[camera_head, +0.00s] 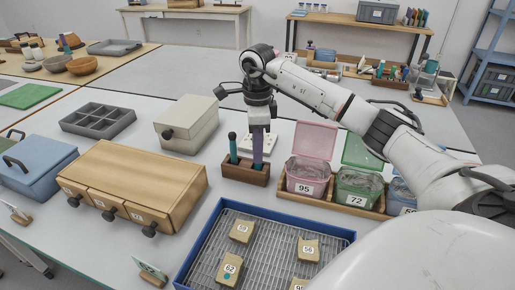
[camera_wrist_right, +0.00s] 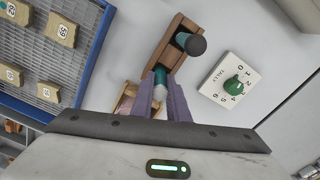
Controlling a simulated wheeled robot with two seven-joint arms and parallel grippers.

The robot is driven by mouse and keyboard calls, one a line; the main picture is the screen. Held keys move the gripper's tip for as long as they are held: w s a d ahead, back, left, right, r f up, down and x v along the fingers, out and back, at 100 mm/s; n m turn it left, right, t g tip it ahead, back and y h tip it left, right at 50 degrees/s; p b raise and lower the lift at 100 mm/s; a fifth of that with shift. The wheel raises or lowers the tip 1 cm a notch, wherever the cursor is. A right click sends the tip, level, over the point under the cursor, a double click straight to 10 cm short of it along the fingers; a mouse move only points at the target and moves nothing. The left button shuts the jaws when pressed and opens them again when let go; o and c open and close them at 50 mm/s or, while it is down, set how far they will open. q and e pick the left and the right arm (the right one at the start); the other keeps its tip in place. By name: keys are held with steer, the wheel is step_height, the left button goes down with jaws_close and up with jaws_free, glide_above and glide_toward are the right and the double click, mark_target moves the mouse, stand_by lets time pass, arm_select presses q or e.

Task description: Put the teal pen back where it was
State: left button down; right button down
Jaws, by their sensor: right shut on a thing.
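The teal pen (camera_wrist_right: 160,76) is between the purple fingers of my right gripper (camera_wrist_right: 161,98), which is shut on it. In the head view the right gripper (camera_head: 258,150) points straight down over the wooden pen holder (camera_head: 245,174), and a short teal length of the pen (camera_head: 257,166) shows below the fingers. The pen stands upright at the holder's right part; its lower end is hidden, so its depth in the slot is unclear. A second teal pen with a dark top (camera_head: 232,147) stands in the holder's left part; the wrist view shows its dark cap (camera_wrist_right: 195,45). My left gripper is out of view.
A white tally plate with a green dial (camera_wrist_right: 235,85) lies beside the holder. Pink (camera_head: 307,172) and green (camera_head: 358,185) lidded tubs stand to the right. A blue tray (camera_head: 190,258) with numbered blocks is in front, and a wooden drawer box (camera_head: 150,170) to the left.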

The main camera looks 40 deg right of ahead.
steer(key=shift+f, duration=0.3)
steer(key=c, duration=1.7)
jaws_free()
arm_select(q)
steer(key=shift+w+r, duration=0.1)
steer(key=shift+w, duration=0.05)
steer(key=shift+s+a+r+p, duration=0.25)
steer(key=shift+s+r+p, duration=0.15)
steer(key=shift+p, duration=0.6)
arm_select(e)
step_height(320, 180, up, 13)
